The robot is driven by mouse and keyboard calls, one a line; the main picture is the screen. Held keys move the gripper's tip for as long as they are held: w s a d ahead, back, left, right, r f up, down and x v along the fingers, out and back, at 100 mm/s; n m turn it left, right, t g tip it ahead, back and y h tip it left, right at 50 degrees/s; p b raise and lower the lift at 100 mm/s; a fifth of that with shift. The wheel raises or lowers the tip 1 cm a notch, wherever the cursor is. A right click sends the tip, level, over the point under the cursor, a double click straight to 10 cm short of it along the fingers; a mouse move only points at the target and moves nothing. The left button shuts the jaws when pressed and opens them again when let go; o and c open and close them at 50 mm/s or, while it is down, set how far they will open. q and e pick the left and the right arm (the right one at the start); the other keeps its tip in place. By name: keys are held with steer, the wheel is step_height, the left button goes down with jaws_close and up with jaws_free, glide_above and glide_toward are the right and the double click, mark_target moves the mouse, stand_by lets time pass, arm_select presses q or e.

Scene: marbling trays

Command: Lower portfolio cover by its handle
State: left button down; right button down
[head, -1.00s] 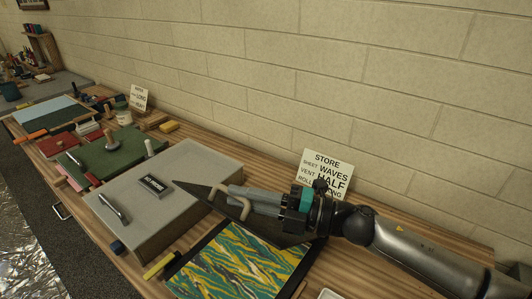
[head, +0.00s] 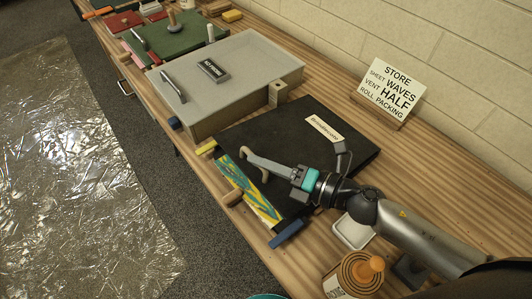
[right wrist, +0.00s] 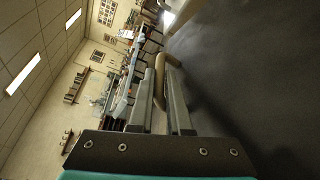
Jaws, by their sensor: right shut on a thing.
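The black portfolio cover (head: 345,135), with a cream label (head: 324,130), spreads over most of the marbled sheet. A yellow, green and blue strip of the sheet (head: 262,207) shows past its front edge. My right gripper (head: 254,164) is shut on the tan handle (head: 243,152) at that edge. The cover looks slightly raised at the front; the gap beneath is hidden. In the right wrist view the handle (right wrist: 160,77) lies between the finger ends, and the cover's dark face (right wrist: 245,75) fills the right side. My left gripper is out of view.
A grey-topped box (head: 235,70) stands beyond the portfolio, with a wooden block (head: 278,93) by it. A sign (head: 391,90) stands near the wall. A blue bar (head: 287,233) lies at the table's front edge.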

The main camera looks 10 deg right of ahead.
stand_by(0.3)
steer(key=c, duration=1.2)
jaws_free()
steer(key=shift+o, duration=0.2)
steer(key=shift+s+d, duration=0.4)
steer(key=shift+d, duration=0.05)
steer(key=b+v, duration=0.1)
steer(key=v, duration=1.3)
steer(key=shift+r, duration=0.1)
